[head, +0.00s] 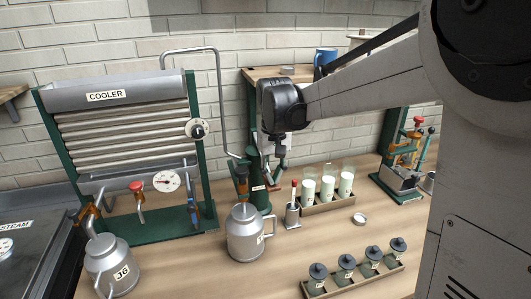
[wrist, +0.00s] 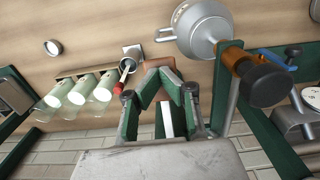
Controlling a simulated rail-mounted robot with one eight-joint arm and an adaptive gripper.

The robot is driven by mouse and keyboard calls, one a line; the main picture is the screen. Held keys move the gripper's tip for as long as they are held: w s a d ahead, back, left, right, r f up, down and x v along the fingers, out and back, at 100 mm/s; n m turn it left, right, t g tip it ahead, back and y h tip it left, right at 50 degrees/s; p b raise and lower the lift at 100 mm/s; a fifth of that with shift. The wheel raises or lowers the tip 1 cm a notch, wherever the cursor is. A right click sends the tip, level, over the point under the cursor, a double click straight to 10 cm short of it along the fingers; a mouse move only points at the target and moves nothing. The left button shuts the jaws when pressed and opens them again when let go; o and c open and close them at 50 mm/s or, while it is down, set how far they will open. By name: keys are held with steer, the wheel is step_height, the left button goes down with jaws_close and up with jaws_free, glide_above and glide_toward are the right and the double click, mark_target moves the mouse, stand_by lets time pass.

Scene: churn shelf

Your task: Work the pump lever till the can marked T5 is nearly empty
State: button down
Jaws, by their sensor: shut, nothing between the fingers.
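A metal milk can (head: 243,235) stands under the orange and black tap (head: 241,175) of a green pump stand (head: 259,196); I cannot read its label. In the wrist view this can (wrist: 194,27) is at the top, beside the tap (wrist: 250,75). A second can (head: 108,262), at the far left under the cooler, has a tag that seems to read JG. I cannot make out a T5 mark. My gripper (head: 274,157) hangs by the top of the pump stand; its fingers (wrist: 158,70) are shut and hold nothing. The pump lever is not clearly told apart from the fingers.
The cooler (head: 119,100) stands left behind the cans, with a bent pipe to its right. A red-handled dipper in a metal cup (head: 293,214) and a rack of milk bottles (head: 328,202) are right of the pump. Several small lidded jars (head: 346,270) sit in front.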

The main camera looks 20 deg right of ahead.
steer(key=shift+f+b, duration=0.35)
steer(key=shift+f, duration=0.45)
step_height(320, 180, up, 11)
steer(key=p, duration=0.6)
steer(key=shift+p, duration=0.3)
steer(key=shift+f, duration=0.15)
stand_by(1.7)
steer(key=shift+b, duration=0.35)
steer(key=shift+f+b, duration=3.45)
steer(key=shift+f, duration=1.95)
step_height(320, 180, up, 11)
steer(key=p, duration=0.6)
steer(key=shift+p, duration=0.4)
steer(key=shift+r, duration=0.1)
